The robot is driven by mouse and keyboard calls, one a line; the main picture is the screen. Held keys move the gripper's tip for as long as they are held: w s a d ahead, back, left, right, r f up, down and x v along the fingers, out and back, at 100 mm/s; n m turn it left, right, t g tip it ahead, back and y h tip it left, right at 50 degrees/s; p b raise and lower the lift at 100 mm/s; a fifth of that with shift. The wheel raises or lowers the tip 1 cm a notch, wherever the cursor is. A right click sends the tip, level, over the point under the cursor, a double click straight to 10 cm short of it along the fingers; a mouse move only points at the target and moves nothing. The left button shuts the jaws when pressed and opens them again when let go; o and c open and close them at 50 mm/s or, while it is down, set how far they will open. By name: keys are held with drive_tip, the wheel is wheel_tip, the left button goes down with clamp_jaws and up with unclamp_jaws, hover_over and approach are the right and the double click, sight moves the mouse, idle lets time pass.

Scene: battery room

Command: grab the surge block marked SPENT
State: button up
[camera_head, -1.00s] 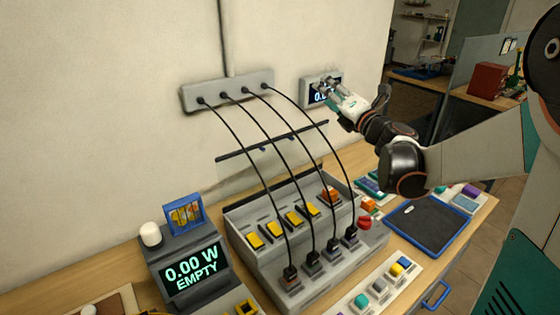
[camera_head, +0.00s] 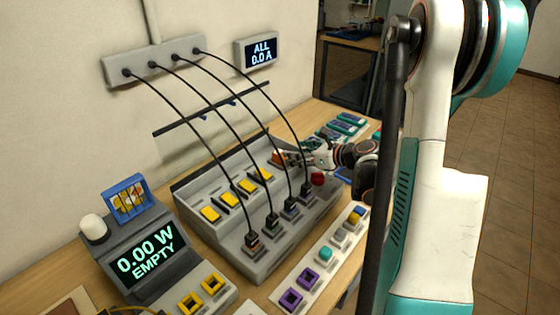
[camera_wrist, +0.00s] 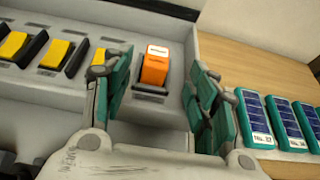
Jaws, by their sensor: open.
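An orange block (camera_wrist: 155,68) with a white label on top sits in the grey console (camera_wrist: 45,103), at the right end of a row of yellow switches. The label's print is too small to read, so I cannot tell whether it says SPENT. My gripper (camera_wrist: 157,90) is open and empty, with one finger on each side of the orange block in the wrist view.
Several teal and blue labelled modules (camera_wrist: 288,125) lie on the wood table right of the console. Black cables arch from a wall box (camera_head: 150,58) to plugs in front of the switches. A red knob (camera_head: 318,179) stands close to my gripper.

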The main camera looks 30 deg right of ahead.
sight(281, 153)
drive_tip(key=shift+x, duration=0.85)
drive_tip(key=b+x, duration=0.1)
drive_tip(key=x, duration=0.1)
drive_tip(key=b+x, duration=0.1)
drive_tip(key=x, duration=0.1)
drive_tip(key=shift+a+f, duration=0.2)
drive_tip(key=shift+f, duration=0.1)
drive_tip(key=shift+w+a, duration=0.1)
drive_tip(key=shift+w, duration=0.3)
drive_tip(key=shift+c, duration=0.5)
drive_tip(key=c, duration=1.1)
